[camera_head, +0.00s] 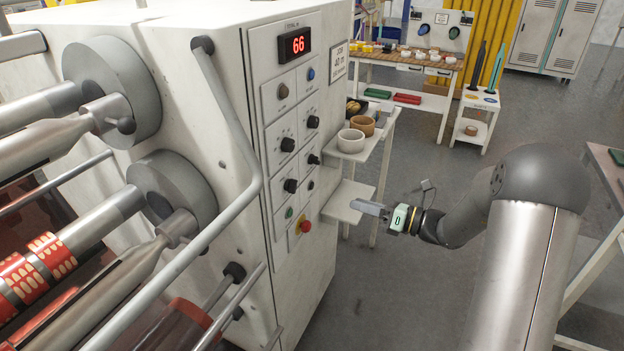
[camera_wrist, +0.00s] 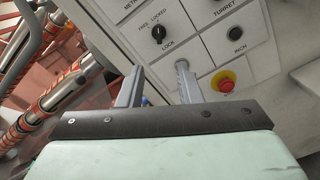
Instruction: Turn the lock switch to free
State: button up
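The lock switch (camera_wrist: 159,33) is a black rotary knob on the machine's control panel, with "LOCK" under it and the labels "FREE" and "LOCKED" above it in the wrist view. In the head view it is the black knob (camera_head: 290,186) in the panel's left column. Which label its pointer faces is too small to tell for sure. My gripper (camera_wrist: 157,75) is open and empty, its two fingers apart and pointing toward the panel below the switch. In the head view my gripper (camera_head: 368,208) is to the right of the panel, clear of the switch.
A red emergency button (camera_head: 305,226) on a yellow base sits low on the panel. A black "INCH" knob (camera_wrist: 235,34) is right of the switch. A slanted grey handrail (camera_head: 233,125) runs left of the panel. A white shelf (camera_head: 348,201) juts out behind my gripper.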

aim_at(292, 186)
jog(key=p+x, duration=0.3)
jog(key=x, duration=1.3)
jog(key=shift+a, duration=0.3)
grip_shut()
